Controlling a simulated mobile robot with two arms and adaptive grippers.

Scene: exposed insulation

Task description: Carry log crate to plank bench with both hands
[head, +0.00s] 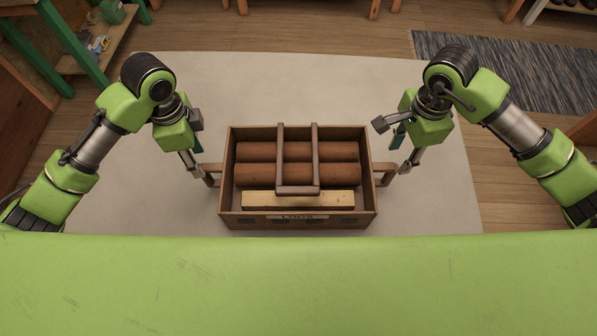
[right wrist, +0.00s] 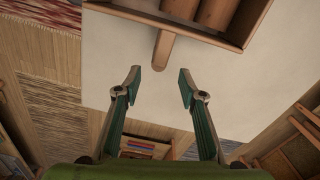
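The log crate (head: 227,190) is a brown open wooden box on a pale flat surface. It holds two reddish-brown logs and a pale squared timber, with a frame-like bar across the middle. A short handle sticks out on each side. My left gripper (head: 197,172) is at the left handle (head: 211,168); whether its fingers are closed on it is unclear. My right gripper (head: 403,169) is by the right handle (head: 385,168). In the right wrist view my right gripper (right wrist: 159,78) is open, with the handle (right wrist: 163,49) just beyond its fingertips. I cannot identify the plank bench.
The pale surface (head: 330,90) is clear behind and beside the crate. A dark striped rug (head: 520,70) lies on the wooden floor at the right. A green-legged table (head: 65,45) stands at the back left. Furniture legs (head: 375,8) show along the back.

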